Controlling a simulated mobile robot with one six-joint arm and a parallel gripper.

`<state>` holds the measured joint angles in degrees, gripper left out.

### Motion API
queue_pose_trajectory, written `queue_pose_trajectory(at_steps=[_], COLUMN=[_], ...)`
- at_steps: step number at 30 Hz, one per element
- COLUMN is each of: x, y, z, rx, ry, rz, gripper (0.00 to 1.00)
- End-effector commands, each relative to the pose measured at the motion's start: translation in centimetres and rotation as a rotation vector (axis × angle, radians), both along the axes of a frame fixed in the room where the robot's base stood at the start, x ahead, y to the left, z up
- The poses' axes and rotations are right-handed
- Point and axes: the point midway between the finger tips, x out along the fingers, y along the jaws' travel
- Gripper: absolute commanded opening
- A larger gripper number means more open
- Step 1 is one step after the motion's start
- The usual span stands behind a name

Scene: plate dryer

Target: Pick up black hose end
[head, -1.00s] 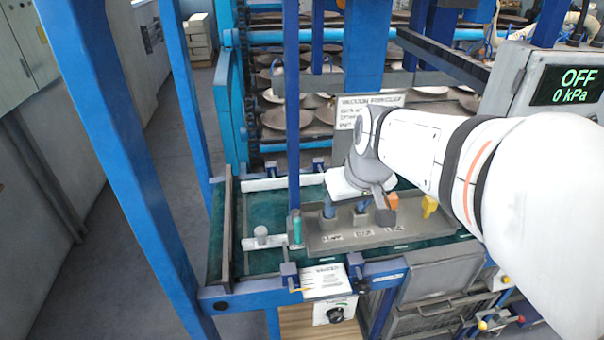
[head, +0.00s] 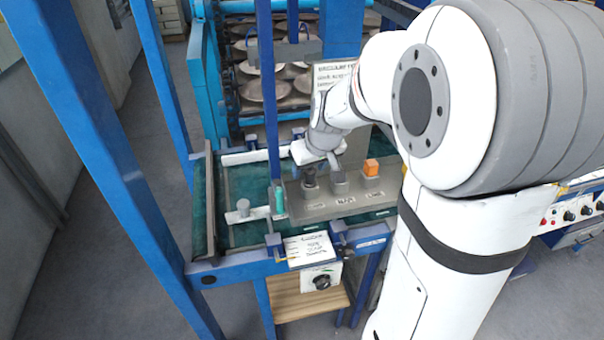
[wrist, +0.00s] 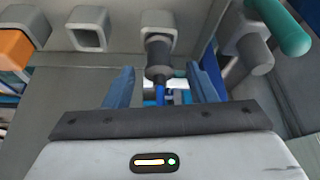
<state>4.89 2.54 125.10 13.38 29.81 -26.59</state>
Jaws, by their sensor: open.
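The black hose end (wrist: 158,58) is a dark cylinder at a grey square holder in the wrist view, with a bit of blue just below it. In the head view, a dark piece (head: 309,177) at the left of the row of holders seems to be the same hose end. My gripper (wrist: 162,78) is open. Its two blue fingers stand on either side of the hose end's lower part, with gaps on both sides and no visible contact. In the head view my wrist is just behind the tray, and the fingertips are hard to make out.
The grey tray (head: 322,209) also has a grey holder (head: 340,183) and an orange piece (head: 371,168). A blue post (head: 268,90) rises close by my wrist.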

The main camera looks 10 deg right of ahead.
Motion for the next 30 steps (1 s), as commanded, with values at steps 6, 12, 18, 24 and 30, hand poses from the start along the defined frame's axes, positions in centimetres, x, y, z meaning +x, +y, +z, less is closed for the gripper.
queue_pose_trajectory(at_steps=[6, 12, 18, 24, 30], x=[0.02, 0.01, 0.01, 0.02, 0.03], y=[-0.03, -0.06, -0.09, -0.11, -0.13], z=[-0.06, -0.04, -0.04, -0.01, 0.08], rx=[0.000, -0.001, 0.000, 0.000, 0.000], ry=[0.000, 0.000, 0.000, -0.001, -0.001], rz=[0.000, 0.000, -0.001, -0.001, -0.001], gripper=[0.50, 0.34, 0.18, 0.03, 0.03])
